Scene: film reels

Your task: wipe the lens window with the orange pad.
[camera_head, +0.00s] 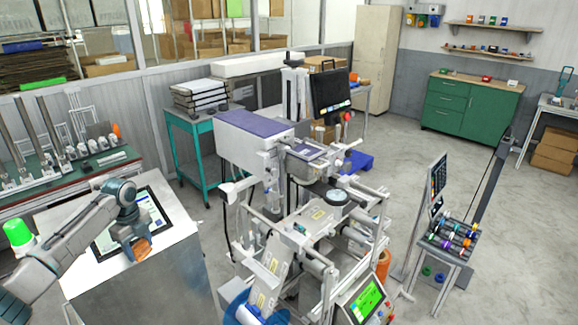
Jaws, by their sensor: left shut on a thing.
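My left gripper (131,249) reaches in from the left and is shut on the orange pad (143,248), a small brownish-orange block. The pad is at the lower part of a flat, dark-framed panel (157,210) with a bright face, on top of a white cabinet. This panel may be the lens window; I cannot tell for sure. My arm and gripper hide part of it. I cannot tell whether the pad touches the panel or is just above it. My right gripper is not in view.
A large machine with rollers (322,215) and a green-lit screen (368,299) stands right of the cabinet (185,240). A green bench (125,157) with metal posts is behind my left arm. A teal table (180,118) holds stacked trays. Open floor lies at right.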

